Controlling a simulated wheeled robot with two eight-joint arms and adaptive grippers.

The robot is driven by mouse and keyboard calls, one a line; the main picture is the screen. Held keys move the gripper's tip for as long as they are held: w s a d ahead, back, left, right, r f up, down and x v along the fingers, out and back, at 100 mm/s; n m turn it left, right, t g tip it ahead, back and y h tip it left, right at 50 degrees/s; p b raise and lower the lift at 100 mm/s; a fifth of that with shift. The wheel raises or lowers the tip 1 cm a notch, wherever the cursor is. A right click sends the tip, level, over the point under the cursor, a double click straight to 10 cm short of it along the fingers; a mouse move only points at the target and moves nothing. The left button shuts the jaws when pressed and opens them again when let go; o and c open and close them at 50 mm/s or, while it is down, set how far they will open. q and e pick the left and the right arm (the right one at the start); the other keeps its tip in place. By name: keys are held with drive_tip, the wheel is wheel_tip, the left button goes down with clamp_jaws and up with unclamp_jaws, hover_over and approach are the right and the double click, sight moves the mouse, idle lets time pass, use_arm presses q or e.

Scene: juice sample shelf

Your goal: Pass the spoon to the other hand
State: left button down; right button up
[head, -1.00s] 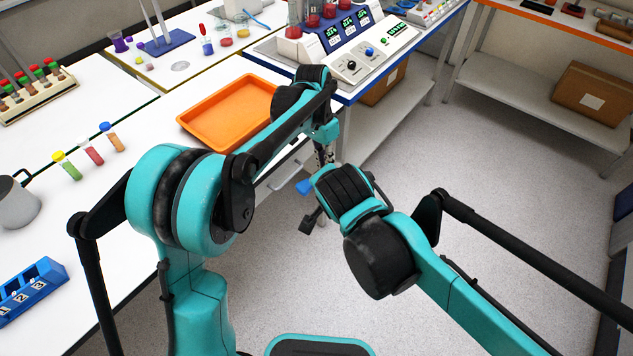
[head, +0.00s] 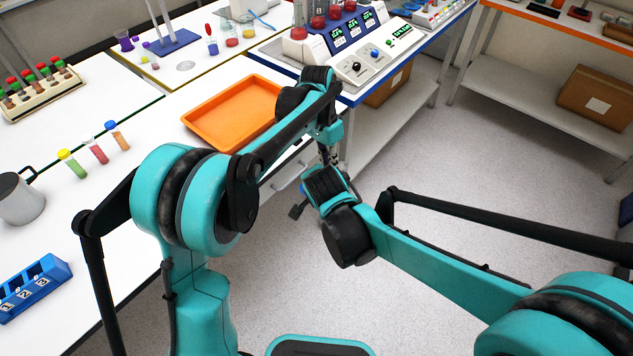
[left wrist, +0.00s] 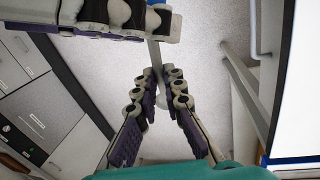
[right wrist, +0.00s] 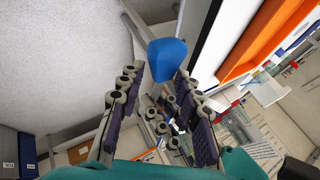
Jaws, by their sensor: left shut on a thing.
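My left gripper (left wrist: 158,76) is shut on this shaft. In the right wrist view the spoon's broad blue end (right wrist: 167,55) lies at my right gripper's fingertips (right wrist: 160,76). The right fingers are apart, one on each side of the blue end, with a small gap visible on the left. In the head view both grippers meet beyond the table edge, and the arms mostly hide the spoon.
An orange tray (head: 198,124) lies on the white table left of the grippers. Open floor lies below the grippers.

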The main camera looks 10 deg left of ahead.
drive_tip(key=shift+w+f, duration=0.1)
drive_tip(key=shift+f, duration=0.1)
clamp_jaws()
use_arm(q)
drive_tip(key=c, duration=1.6)
unclamp_jaws()
drive_tip(key=shift+o, duration=0.2)
wheel_tip(320, 180, up, 11)
drive_tip(key=w+a, duration=0.1)
drive_tip(key=a, duration=0.1)
drive_tip(key=s+a+r+n+t, duration=0.2)
drive_tip(key=s+a, duration=0.2)
drive_tip(key=s+a+f+n+t, duration=0.3)
drive_tip(key=s+a+f, duration=0.1)
drive_tip(key=s, duration=0.5)
drive_tip(key=s+a+f+n+t+y, duration=0.1)
drive_tip(key=s+a+f+n+t, duration=0.2)
drive_tip(key=s, duration=0.6)
wheel_tip(320, 180, down, 3)
drive_tip(key=shift+a+r+t+y, duration=0.2)
drive_tip(key=shift+a+t+y, duration=0.1)
drive_tip(key=shift+a, duration=0.9)
